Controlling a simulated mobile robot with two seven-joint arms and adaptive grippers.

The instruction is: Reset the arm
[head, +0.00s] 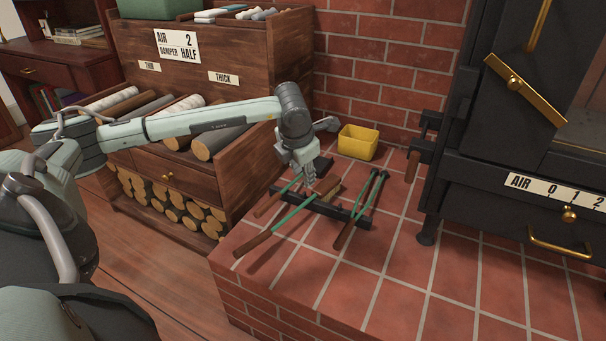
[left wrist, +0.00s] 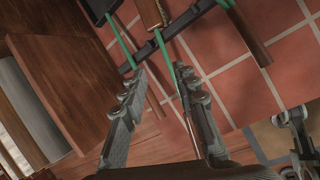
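My left arm reaches in from the left across the wooden cabinet. My left gripper (head: 310,183) points down over the green-shafted hearth tools on the brick hearth. In the left wrist view its two fingers (left wrist: 162,78) stand apart, with a green shaft (left wrist: 162,46) showing in the gap beyond them. I cannot tell whether a finger touches that shaft. The tools lie across a dark rack (head: 345,213); one has a brown wooden handle (head: 252,243) near the hearth's left edge. My right gripper is not seen in the head view.
A yellow box (head: 357,142) stands behind the tools by the brick wall. The wooden cabinet (head: 258,183) with logs is close on the left. A dark stove (head: 480,190) with brass handles stands at right. The front tiles (head: 390,305) are clear.

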